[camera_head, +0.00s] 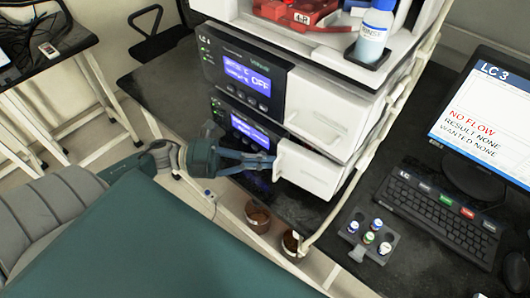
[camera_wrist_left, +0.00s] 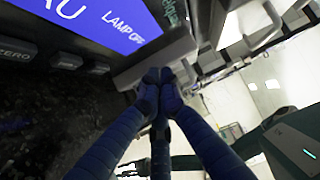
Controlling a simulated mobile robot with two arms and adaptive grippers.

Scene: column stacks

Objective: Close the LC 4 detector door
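The LC 4 stack (camera_head: 205,39) stands on the black bench. Its lower module has a blue screen (camera_head: 250,130), which reads LAMP OFF in the left wrist view (camera_wrist_left: 105,22). To the right of that screen is the white door (camera_head: 312,172), with a raised edge or handle at its left side. My left gripper (camera_head: 272,163) reaches in from the left, fingertips at that edge. In the left wrist view its fingertips (camera_wrist_left: 160,76) are together, close to a pale grey edge; contact is unclear. How far the door stands open cannot be told. My right gripper is not in view.
A bottle (camera_head: 374,32) and red parts (camera_head: 298,12) sit on top of the stack. A vial rack (camera_head: 368,236), keyboard (camera_head: 435,209) and LC 3 monitor (camera_head: 487,115) are to the right. Two brown-filled cups (camera_head: 258,217) (camera_head: 291,243) stand below the gripper.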

